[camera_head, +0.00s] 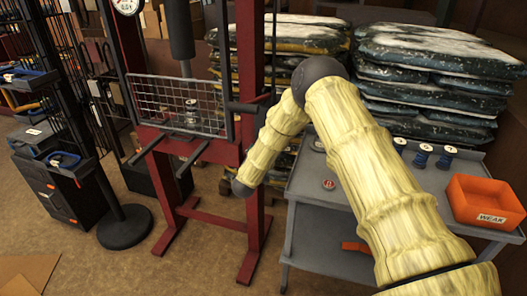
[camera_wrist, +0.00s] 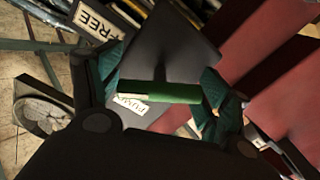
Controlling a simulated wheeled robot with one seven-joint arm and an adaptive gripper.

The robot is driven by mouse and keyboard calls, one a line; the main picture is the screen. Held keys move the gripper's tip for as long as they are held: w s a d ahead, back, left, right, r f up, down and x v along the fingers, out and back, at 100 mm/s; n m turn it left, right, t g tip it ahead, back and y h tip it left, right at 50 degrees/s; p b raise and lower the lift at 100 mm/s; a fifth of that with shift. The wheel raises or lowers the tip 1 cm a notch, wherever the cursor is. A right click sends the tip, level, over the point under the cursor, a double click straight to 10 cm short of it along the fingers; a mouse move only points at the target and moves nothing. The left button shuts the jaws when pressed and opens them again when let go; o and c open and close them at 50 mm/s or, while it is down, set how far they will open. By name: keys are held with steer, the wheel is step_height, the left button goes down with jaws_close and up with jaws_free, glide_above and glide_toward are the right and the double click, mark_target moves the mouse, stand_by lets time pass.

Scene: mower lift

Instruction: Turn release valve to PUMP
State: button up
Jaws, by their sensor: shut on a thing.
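In the wrist view, my gripper (camera_wrist: 162,78) has its dark fingers with green pads on either side of a dark grey part with a green bar (camera_wrist: 165,92), which looks like the release valve handle. The gripper is shut on it. A white PUMP label (camera_wrist: 130,104) shows just below the left end of the green bar, partly covered. A FREE label (camera_wrist: 97,18) is at the upper left, apart from the bar. In the head view the valve and my fingers cannot be made out; my arm reaches down beside the red press frame (camera_head: 250,140).
A wire guard (camera_head: 178,104) spans the press. A black round base (camera_head: 125,227) stands at the left. Brown floor is open in front.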

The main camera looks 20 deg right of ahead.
steer(key=n+b, duration=0.1)
steer(key=n, duration=0.4)
steer(key=shift+n, duration=0.4)
steer(key=n+b, duration=0.1)
steer(key=n, duration=0.4)
steer(key=shift+n+b, duration=0.3)
steer(key=shift+b, duration=0.1)
steer(key=o, duration=0.8)
steer(key=shift+s+a, duration=0.1)
steer(key=v, duration=1.1)
steer(key=shift+s+a, duration=0.25)
steer(key=shift+s, duration=0.05)
